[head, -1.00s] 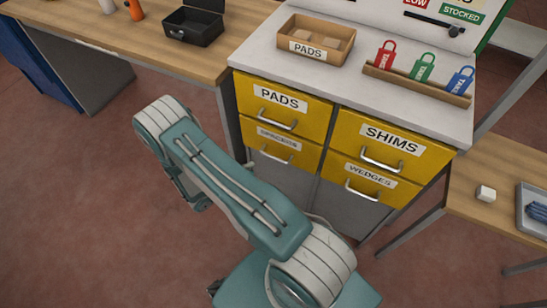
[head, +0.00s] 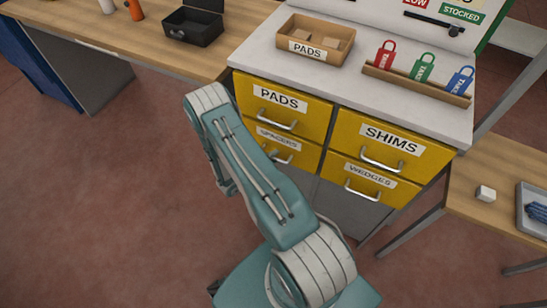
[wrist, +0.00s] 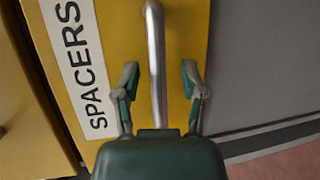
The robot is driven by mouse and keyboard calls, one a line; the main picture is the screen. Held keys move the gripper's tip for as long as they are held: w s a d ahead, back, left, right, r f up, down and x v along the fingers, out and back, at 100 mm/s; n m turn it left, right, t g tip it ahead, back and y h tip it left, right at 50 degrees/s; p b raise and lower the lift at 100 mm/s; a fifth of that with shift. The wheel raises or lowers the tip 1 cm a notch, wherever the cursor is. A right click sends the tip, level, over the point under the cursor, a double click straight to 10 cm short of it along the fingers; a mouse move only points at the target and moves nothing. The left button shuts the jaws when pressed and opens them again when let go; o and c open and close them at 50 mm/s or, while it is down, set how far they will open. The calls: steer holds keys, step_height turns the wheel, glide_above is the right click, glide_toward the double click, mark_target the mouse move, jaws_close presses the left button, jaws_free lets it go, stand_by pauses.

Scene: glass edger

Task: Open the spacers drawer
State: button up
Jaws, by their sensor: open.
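The spacers drawer (head: 300,150) is the yellow lower-left drawer of the cabinet, under the PADS drawer, and it looks shut. My arm hides part of its front in the head view. Its front and SPACERS label fill much of the wrist view (wrist: 112,28). Its metal bar handle (wrist: 156,62) runs upright through the middle of the wrist view. My gripper (wrist: 158,78) is open, with one finger on each side of the handle in that view. A gap shows between each finger and the bar. I cannot tell how deep the fingers reach. In the head view my arm hides the gripper.
The PADS drawer (head: 300,105) sits just above, with SHIMS (head: 390,140) and WEDGES (head: 350,176) drawers to the right, all shut. A wooden bench (head: 150,45) stands left and another surface (head: 490,165) right. The floor (head: 100,200) in front is clear.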

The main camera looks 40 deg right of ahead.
steer(key=shift+c, duration=0.3)
jaws_close()
steer(key=shift+a, duration=0.1)
steer(key=s+a, duration=0.5)
steer(key=a, duration=0.7)
steer(key=s+a, duration=0.5)
steer(key=a, duration=0.8)
steer(key=shift+s, duration=0.2)
steer(key=shift+o, duration=0.3)
jaws_free()
